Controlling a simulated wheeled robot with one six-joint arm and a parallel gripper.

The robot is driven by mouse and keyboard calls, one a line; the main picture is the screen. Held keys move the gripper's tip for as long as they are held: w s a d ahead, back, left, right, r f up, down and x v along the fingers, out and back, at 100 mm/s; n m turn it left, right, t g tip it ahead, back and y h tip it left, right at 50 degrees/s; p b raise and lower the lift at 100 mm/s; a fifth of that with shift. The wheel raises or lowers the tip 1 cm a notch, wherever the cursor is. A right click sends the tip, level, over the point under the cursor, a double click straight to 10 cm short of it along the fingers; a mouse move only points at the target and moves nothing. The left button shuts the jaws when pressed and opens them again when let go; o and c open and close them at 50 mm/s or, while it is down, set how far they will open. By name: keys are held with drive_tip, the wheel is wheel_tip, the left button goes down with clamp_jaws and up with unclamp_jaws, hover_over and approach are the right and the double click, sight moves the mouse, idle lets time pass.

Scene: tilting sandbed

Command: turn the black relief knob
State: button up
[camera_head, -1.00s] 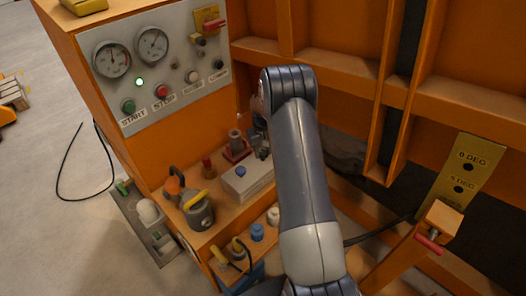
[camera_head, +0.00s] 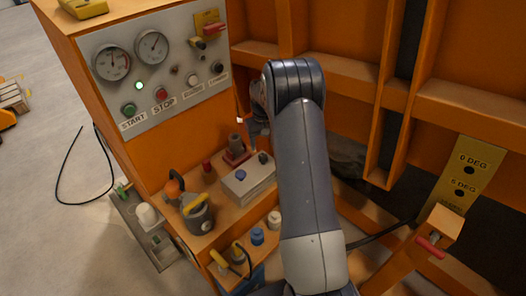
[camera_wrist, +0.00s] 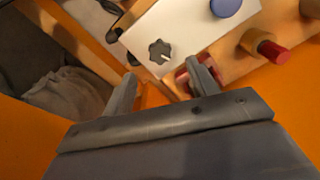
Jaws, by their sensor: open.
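A black fluted knob (camera_wrist: 159,51) with a pale pointer mark sits on a white box (camera_wrist: 150,22) in the wrist view. In the head view the knob (camera_head: 262,158) is small on the right end of the white box (camera_head: 248,187). My gripper (camera_wrist: 162,70) is open and empty. Its two fingers point toward the knob, which shows just beyond the gap between the fingertips. I see no contact. In the head view my gripper (camera_head: 256,122) is partly hidden behind my arm, above and behind the box.
A blue button (camera_wrist: 226,5) and a red-capped fitting (camera_wrist: 270,50) are close to the knob. The control panel (camera_head: 165,85) carries gauges, buttons and other small knobs. A grey pump-like part (camera_head: 197,214) stands left of the box. Orange frame walls (camera_head: 350,85) rise behind.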

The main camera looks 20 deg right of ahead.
sight(263, 156)
drive_tip(key=shift+r, duration=2.25)
wheel_tip(263, 156, down, 10)
drive_tip(key=shift+f, duration=0.1)
drive_tip(key=shift+f+p, duration=0.35)
drive_tip(key=shift+p, duration=0.05)
drive_tip(key=shift+r+n+p, duration=0.15)
drive_tip(key=shift+n+p, duration=0.3)
drive_tip(key=shift+n, duration=0.15)
drive_tip(key=shift+n, duration=0.3)
drive_tip(key=shift+f, duration=0.2)
